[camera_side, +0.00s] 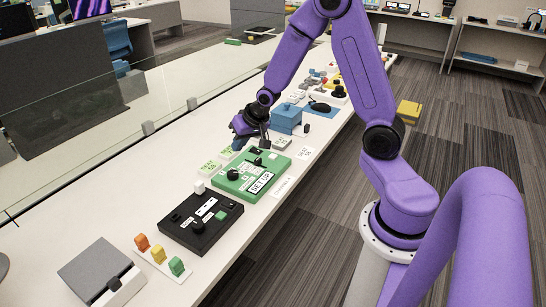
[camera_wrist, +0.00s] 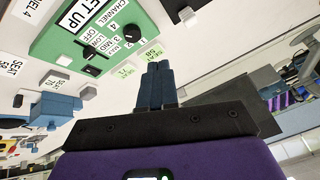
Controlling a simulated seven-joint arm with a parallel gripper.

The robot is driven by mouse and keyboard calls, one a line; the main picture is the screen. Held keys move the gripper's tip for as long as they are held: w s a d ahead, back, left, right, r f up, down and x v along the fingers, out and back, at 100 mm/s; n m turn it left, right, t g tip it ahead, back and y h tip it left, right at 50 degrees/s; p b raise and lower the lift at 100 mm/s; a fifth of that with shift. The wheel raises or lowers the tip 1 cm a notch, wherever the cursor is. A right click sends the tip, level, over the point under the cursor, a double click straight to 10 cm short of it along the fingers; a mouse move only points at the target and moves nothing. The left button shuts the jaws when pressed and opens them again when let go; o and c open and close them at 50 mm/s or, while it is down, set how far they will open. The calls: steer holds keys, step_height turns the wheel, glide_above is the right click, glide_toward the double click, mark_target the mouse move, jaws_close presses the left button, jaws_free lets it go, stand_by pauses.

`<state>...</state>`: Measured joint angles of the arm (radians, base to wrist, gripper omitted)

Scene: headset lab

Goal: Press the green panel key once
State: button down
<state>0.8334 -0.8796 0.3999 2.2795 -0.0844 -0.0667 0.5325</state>
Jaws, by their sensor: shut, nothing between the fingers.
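The green panel (camera_side: 246,187) lies on the white bench in the side view, with a "SET UP" label, a black knob and a black lever. My gripper (camera_side: 262,138) is beyond the green panel, near the blue box. Its blue fingers (camera_wrist: 160,70) are together and empty, apart from the panel in the wrist view.
The blue box (camera_side: 287,118) stands close to my gripper. Orange, yellow and green tabs (camera_side: 158,254) and a grey-lidded box (camera_side: 95,268) are nearer. A clear screen runs along the bench's left.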

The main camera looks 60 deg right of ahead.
steer(key=w+d+f+m+t+h, duration=0.1)
steer(key=w+d+f+m+h, duration=0.2)
steer(key=d, duration=0.7)
steer(key=m+t+h, duration=0.1)
steer(key=m, duration=0.5)
glide_above(275, 157)
step_height(275, 157, down, 4)
steer(key=shift+r, duration=0.2)
steer(key=shift+f, duration=4.45)
steer(key=shift+f, duration=0.2)
steer(key=shift+f, duration=0.2)
